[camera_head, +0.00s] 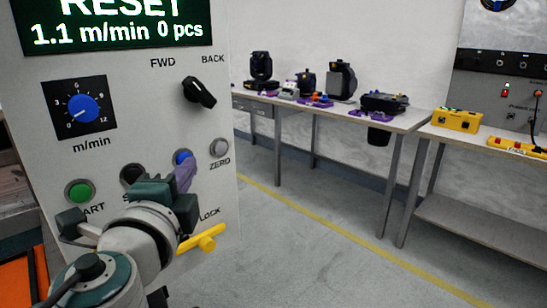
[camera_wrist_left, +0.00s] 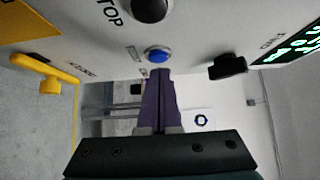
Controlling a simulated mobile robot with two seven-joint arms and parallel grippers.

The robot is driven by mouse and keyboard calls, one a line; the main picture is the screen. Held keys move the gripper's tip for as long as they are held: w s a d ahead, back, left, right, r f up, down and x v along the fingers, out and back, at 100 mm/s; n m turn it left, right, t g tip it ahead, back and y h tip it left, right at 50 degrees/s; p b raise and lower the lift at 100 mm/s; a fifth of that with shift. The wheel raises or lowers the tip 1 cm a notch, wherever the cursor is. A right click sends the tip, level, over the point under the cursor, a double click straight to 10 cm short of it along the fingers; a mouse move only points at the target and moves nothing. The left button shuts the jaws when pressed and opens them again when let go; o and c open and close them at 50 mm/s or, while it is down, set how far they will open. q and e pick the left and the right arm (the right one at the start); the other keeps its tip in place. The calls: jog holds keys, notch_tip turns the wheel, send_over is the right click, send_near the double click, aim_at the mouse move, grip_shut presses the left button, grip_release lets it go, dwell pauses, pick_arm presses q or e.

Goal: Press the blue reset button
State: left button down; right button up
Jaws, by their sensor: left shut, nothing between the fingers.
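The blue button (camera_head: 182,156) sits on the grey control panel (camera_head: 140,95), in the lower row between the black stop button (camera_head: 131,173) and the pale ZERO button (camera_head: 219,147). The blue button also shows in the wrist view (camera_wrist_left: 157,54), just beyond my fingertips. My left gripper (camera_head: 188,166) is shut and empty, its purple fingers together and pointing at the panel close to the blue button. In the head view the fingers cover the button's lower edge. I cannot tell whether the tips touch it.
The display (camera_head: 118,22) reads RESET, 1.1 m/min, 0 pcs. A blue dial (camera_head: 83,108), a black FWD/BACK switch (camera_head: 200,92), a green start button (camera_head: 79,191) and a yellow lock handle (camera_head: 203,239) surround the button. Workbenches (camera_head: 400,122) stand behind, right.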

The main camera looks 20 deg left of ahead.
pick_arm(q)
jog(key=shift+w+a, duration=0.2)
jog(key=shift+a, duration=0.25)
